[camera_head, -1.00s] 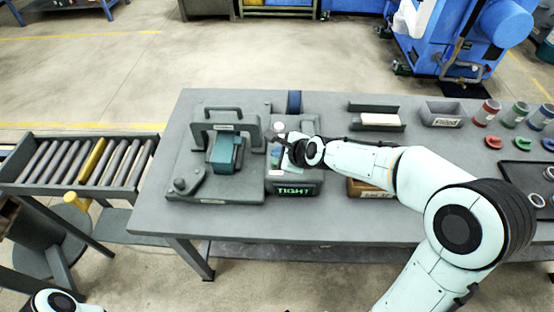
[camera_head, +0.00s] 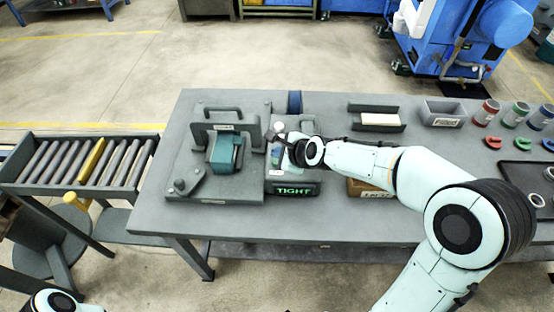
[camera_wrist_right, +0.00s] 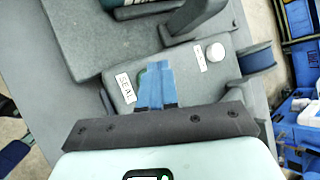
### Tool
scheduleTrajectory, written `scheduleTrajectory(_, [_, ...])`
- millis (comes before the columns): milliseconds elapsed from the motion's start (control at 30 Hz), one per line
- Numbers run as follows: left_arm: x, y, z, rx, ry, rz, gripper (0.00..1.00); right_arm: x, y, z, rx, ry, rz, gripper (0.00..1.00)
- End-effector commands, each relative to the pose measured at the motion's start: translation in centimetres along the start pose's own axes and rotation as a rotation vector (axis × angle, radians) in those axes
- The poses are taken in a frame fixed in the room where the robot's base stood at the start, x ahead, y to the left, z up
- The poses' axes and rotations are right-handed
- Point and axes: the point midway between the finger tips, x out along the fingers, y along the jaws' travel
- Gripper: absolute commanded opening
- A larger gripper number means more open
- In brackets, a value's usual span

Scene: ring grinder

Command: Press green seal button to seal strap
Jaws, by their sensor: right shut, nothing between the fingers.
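The strapping unit (camera_head: 306,168) stands at the middle of the bench, with a lit display reading TIGHT (camera_head: 293,190) on its front. In the right wrist view, the green seal button (camera_wrist_right: 141,78) is mostly hidden behind my blue fingers, beside a white SEAL label (camera_wrist_right: 124,88). My right gripper (camera_wrist_right: 158,66) is shut and empty, with its tips over the button. I cannot tell whether they touch it. In the head view the right gripper (camera_head: 277,146) is over the unit's top. A teal block (camera_head: 226,154) sits in the grey fixture left of it. My left gripper is out of view.
A white knob (camera_wrist_right: 215,52) with its own label is on the unit, beyond the fingers. A blue strap roll (camera_head: 294,102) is behind it. A roller conveyor (camera_head: 140,160) stands left. Trays and coloured cups (camera_head: 487,112) are at the right. The bench's front left is clear.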

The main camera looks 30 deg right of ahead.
Motion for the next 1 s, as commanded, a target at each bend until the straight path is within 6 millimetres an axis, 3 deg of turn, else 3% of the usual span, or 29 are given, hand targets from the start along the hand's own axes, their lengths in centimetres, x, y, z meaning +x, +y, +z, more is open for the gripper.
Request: scheduleTrajectory(1000, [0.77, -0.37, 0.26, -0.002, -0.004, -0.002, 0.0, 0.77, 0.57, -0.57, 0.0, 0.0, 0.0, 0.0])
